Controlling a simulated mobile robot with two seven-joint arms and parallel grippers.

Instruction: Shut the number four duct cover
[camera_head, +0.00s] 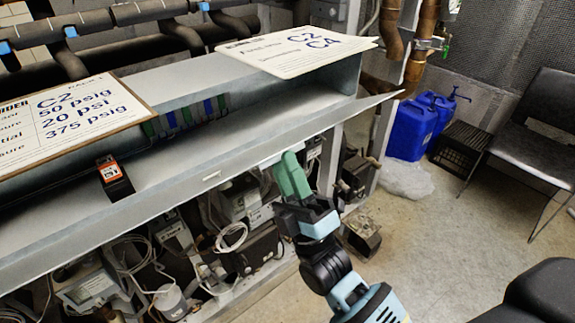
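A long grey metal duct (75,225) runs across the rack from lower left to upper right. Its channel is open in the middle, where green and blue wires show. A white panel marked C2 and C4 (300,50) lies at its right end; no number four is readable on a cover otherwise. Another panel marked C2 (75,115) lies at the left. My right gripper (284,165), with green fingers, is at the duct's front lower edge, right of the middle. I cannot tell whether it touches the edge or how far its fingers are apart. My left gripper is out of view.
Black pipes (120,25) run behind the duct. Compressor parts and cables (235,235) fill the rack below. Copper pipes (418,50), blue jugs (410,130), a black crate (460,145) and a chair (535,120) stand at the right. Floor (440,235) is clear there.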

